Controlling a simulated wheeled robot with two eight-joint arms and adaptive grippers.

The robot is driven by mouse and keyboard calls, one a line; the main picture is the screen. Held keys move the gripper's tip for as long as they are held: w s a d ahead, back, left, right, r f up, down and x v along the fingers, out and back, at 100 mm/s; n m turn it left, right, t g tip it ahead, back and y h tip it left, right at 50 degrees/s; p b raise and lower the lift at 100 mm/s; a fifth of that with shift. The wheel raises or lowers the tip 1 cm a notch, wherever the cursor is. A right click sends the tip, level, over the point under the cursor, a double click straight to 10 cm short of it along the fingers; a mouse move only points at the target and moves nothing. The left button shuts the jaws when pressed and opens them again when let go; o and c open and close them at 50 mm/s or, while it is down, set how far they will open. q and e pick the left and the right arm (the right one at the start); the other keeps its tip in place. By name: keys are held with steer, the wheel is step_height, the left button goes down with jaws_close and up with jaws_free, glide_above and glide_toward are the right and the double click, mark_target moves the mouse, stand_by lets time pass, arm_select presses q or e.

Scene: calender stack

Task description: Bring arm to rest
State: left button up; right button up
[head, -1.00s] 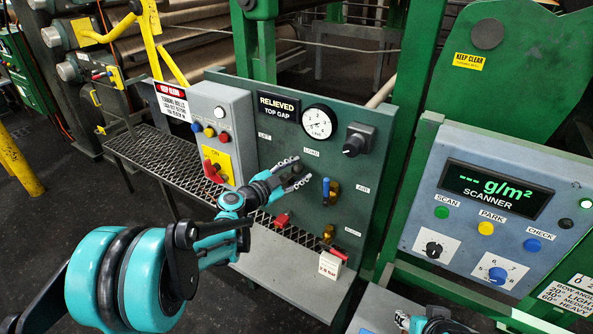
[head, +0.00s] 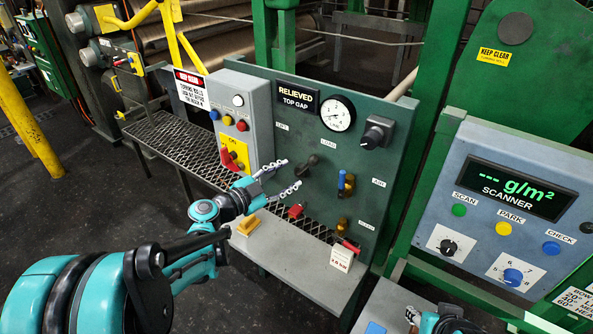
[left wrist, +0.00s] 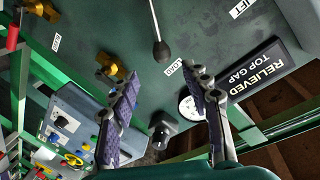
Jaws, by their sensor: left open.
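My left gripper (head: 291,173) is open and empty, its two fingers spread in front of the dark green panel (head: 350,215). A dark-knobbed lever (head: 308,164) stands out from the panel just beyond the fingertips. In the left wrist view the open fingers (left wrist: 150,75) flank a gap, and the lever (left wrist: 161,50) shows near the top with nothing gripped. A gap shows between the fingers and the lever in the head view. My right gripper (head: 412,314) is only partly seen at the bottom edge, and its jaw state is unclear.
The panel carries a gauge (head: 337,113), a black knob (head: 377,134) and a blue-handled valve (head: 342,184). A grey button box (head: 240,110) stands left of it. Below are a mesh shelf (head: 165,145) and a grey ledge (head: 290,262). The scanner console (head: 500,205) is at right.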

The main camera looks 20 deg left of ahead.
arm_select(q)
steer(key=shift+s+a, duration=0.15)
steer(key=shift+s, duration=0.05)
stand_by(0.3)
steer(key=s+d+f+n+g+y, duration=0.1)
steer(key=s+d+f+n+g, duration=0.25)
steer(key=s, duration=0.25)
steer(key=s+d+f+n+g+y, duration=0.2)
steer(key=s+d, duration=0.2)
steer(key=s, duration=0.2)
steer(key=s+a+f+n+g+y, duration=0.1)
steer(key=s+a+f+n+y, duration=0.1)
steer(key=s, duration=0.4)
steer(key=s+a+f+n+g+y, duration=0.1)
steer(key=s+a+f+n+y, duration=0.1)
steer(key=s+n, duration=0.3)
steer(key=shift+s+a+f+y, duration=0.15)
steer(key=shift+s+a+y, duration=0.2)
steer(key=shift+s+y, duration=0.2)
steer(key=shift+f+n, duration=0.1)
steer(key=shift+n, duration=0.15)
stand_by(0.4)
